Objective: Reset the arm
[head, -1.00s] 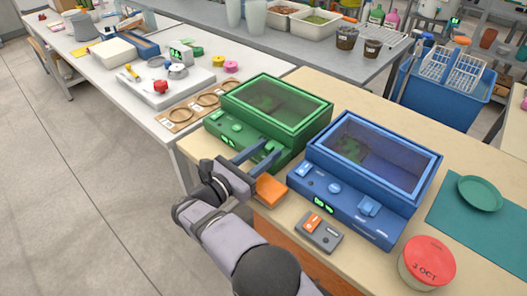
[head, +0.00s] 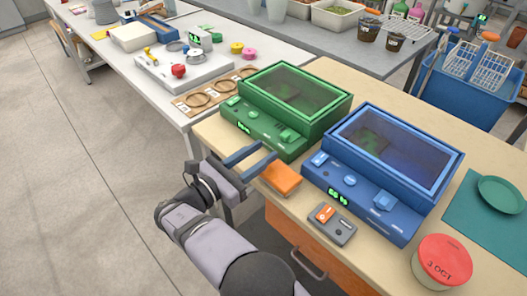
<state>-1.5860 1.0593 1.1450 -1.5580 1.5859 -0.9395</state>
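My gripper (head: 258,159) is at the end of my grey arm, at the table's left edge in the head view. Its two blue-grey fingers stand apart with nothing seen between them. The fingertips are in front of the green box (head: 262,124), which has a dark clear lid and a front panel with a small green display. An orange block (head: 282,179) lies on the table just right of the fingers. The blue box (head: 350,205), of the same kind, stands to the right.
A grey switch box (head: 333,226) with an orange rocker lies in front of the blue box. A red-lidded tub (head: 442,261) and a green saucer (head: 500,194) on a teal mat (head: 462,213) are at the right. A white bench (head: 140,98) with small items is behind left. The floor at left is clear.

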